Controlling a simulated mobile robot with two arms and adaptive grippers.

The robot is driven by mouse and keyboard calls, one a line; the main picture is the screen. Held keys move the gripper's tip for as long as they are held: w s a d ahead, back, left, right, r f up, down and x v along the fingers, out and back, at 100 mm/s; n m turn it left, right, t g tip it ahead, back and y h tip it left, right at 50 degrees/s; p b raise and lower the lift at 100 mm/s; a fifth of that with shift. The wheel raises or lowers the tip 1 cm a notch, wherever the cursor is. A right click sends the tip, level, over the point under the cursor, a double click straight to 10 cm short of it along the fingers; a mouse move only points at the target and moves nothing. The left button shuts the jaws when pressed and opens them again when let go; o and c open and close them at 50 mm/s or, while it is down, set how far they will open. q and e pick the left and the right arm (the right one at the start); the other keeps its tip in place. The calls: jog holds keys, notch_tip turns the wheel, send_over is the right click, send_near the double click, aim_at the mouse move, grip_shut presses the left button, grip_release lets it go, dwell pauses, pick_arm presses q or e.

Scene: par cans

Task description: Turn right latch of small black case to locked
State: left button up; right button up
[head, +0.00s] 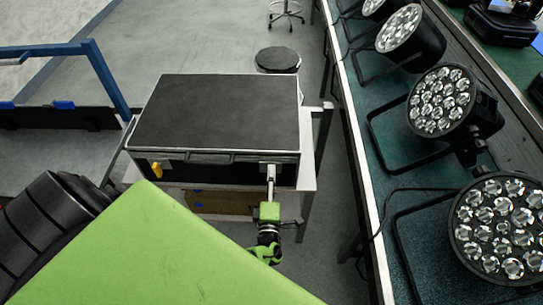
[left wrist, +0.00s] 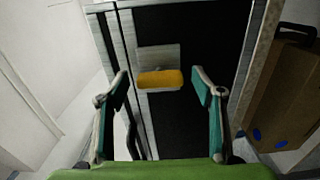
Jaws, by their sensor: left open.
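The small black case (head: 215,110) lies closed on a light table, its front side towards me in the head view. Its left latch (head: 156,169) shows a yellow tab. The right latch's plate (head: 268,168) is at the front right, its tab covered by my left gripper (head: 270,185) there. In the left wrist view the right latch's yellow tab (left wrist: 161,79) lies crosswise on its silver plate. My left gripper (left wrist: 162,92) is open, its fingers on either side of the tab and apart from it. My right gripper is not in view.
A long table with several par cans (head: 442,100) runs along the right. A round black stool (head: 278,59) stands behind the case. A blue frame (head: 105,75) is at left.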

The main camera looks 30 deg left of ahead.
pick_arm(q)
jog(key=v, duration=1.1)
jog(key=shift+s+d, duration=0.25)
jog(key=shift+f, duration=0.1)
jog(key=s+a+f+n+g+h, duration=0.1)
jog(key=s+a+f+n+g, duration=0.1)
jog(key=s+f+n+g, duration=0.35)
jog(key=s+a+f+n+g+h, duration=0.1)
jog(key=s+a+f+n+g, duration=0.1)
jog(key=s+f+n, duration=0.6)
jog(key=s+a+f+n+g, duration=0.2)
jog(key=s+f+n+g, duration=0.2)
jog(key=f, duration=0.5)
jog(key=s+d+f+n+g+h, duration=0.1)
jog(key=s+d+f+n+h, duration=0.2)
jog(key=s+n, duration=0.5)
jog(key=s+d+f+n+g+h, duration=0.2)
jog(key=s+n, duration=0.6)
jog(key=n, duration=1.1)
notch_tip(320, 180, down, 4)
jog(key=d+h, duration=0.2)
jog(key=d, duration=0.1)
jog(key=shift+n, duration=0.35)
